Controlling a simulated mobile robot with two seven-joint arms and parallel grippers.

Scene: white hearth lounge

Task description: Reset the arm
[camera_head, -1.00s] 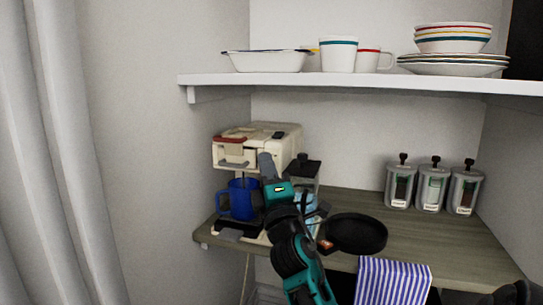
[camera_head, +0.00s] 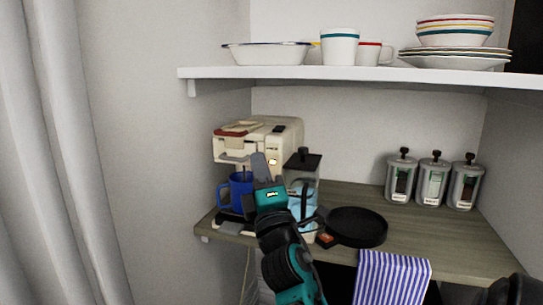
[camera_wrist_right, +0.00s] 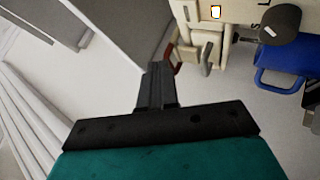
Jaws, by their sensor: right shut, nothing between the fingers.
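My right gripper (camera_head: 260,168) is shut and empty, with its fingers pointing up in front of the cream coffee machine (camera_head: 286,138). In the right wrist view the shut fingers (camera_wrist_right: 156,85) show with nothing between them. The coffee machine (camera_wrist_right: 240,14) is at the top right of that view, and the blue mug (camera_wrist_right: 279,62) is beside it at the right. In the head view the mug (camera_head: 239,188) stands under the machine's front, just left of the gripper and partly hidden by it. My left gripper is not in view.
A wooden counter (camera_head: 424,232) holds a black pan (camera_head: 357,228), a clear blender-like jug (camera_head: 304,174) and several canisters (camera_head: 432,180). A striped towel (camera_head: 391,278) hangs at its front edge. A white shelf (camera_head: 360,76) with dishes is above. A wall and curtain (camera_head: 50,150) are left.

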